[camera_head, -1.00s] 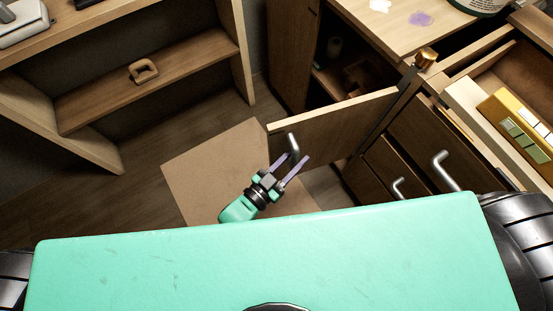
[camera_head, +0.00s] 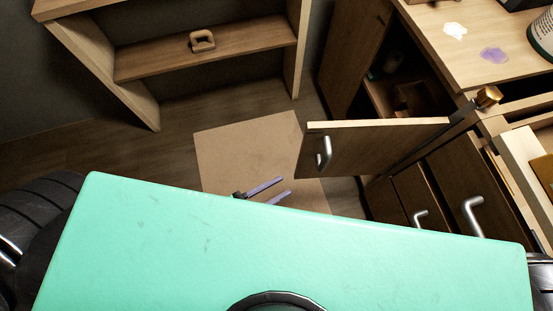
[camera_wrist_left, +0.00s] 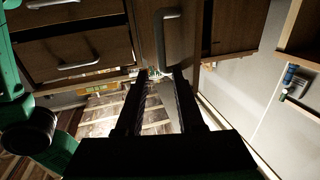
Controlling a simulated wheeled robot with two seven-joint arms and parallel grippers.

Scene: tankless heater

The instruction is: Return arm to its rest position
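My left gripper (camera_head: 279,190) shows in the head view just beyond the edge of my green body, which hides its wrist and arm. Its two purple-grey fingers are apart with nothing between them. In the left wrist view the dark fingers (camera_wrist_left: 161,74) are also apart and empty. The open cabinet door (camera_head: 370,150) with its metal handle (camera_head: 323,152) stands to the right of the gripper and apart from it. The handle also shows in the left wrist view (camera_wrist_left: 167,40), beyond the fingertips. My right gripper is in neither view.
A wooden shelf unit (camera_head: 139,68) with a small wooden object (camera_head: 202,41) stands at the back left. Drawers with metal handles (camera_head: 472,216) and a countertop (camera_head: 465,72) are at the right. A light brown mat (camera_head: 245,150) lies on the floor. The floor left of it is clear.

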